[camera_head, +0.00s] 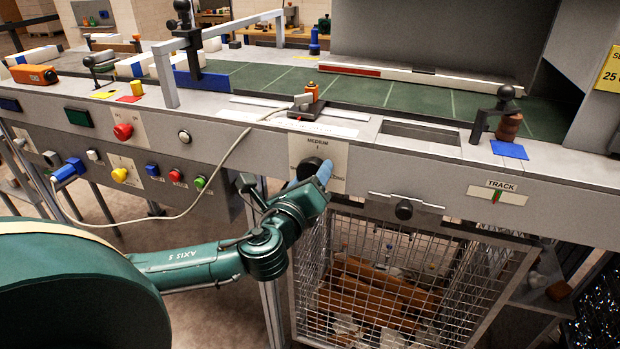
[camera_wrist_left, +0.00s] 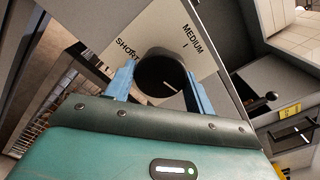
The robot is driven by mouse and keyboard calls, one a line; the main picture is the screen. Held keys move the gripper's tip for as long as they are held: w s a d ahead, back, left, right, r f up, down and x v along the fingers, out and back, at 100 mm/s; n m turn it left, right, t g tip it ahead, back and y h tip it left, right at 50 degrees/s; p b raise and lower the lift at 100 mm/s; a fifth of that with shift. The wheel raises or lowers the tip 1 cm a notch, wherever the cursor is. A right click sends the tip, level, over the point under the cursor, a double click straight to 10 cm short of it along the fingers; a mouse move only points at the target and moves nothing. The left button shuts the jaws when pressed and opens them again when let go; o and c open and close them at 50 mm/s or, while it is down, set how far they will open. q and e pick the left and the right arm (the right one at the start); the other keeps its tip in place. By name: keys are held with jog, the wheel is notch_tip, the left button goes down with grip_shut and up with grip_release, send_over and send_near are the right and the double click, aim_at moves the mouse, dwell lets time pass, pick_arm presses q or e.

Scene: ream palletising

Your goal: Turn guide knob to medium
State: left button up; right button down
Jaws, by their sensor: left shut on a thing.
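The guide knob (camera_head: 312,168) is round and black, on a pale plate (camera_head: 320,149) on the machine's front panel. The plate's MEDIUM label is at the top in the head view. In the wrist view the knob (camera_wrist_left: 160,70) has a short white line running toward the lower right, not toward the MEDIUM mark; SHORT is printed to the left. My left gripper (camera_head: 309,181) reaches the knob from below, its blue fingers (camera_wrist_left: 160,88) on either side, shut on it. The plate's lower right part is hidden in the wrist view. My right gripper is not in view.
A wire cage (camera_head: 396,217) with brown packages stands below the panel. Coloured buttons (camera_head: 175,175) and a red knob (camera_head: 123,131) are to the left. A pale cable (camera_head: 222,160) hangs across the panel left of the guide knob.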

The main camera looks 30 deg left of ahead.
pick_arm(q)
jog(key=shift+r+n, duration=0.15)
jog(key=shift+n, duration=7.45)
jog(key=o, duration=1)
jog(key=shift+s, duration=0.1)
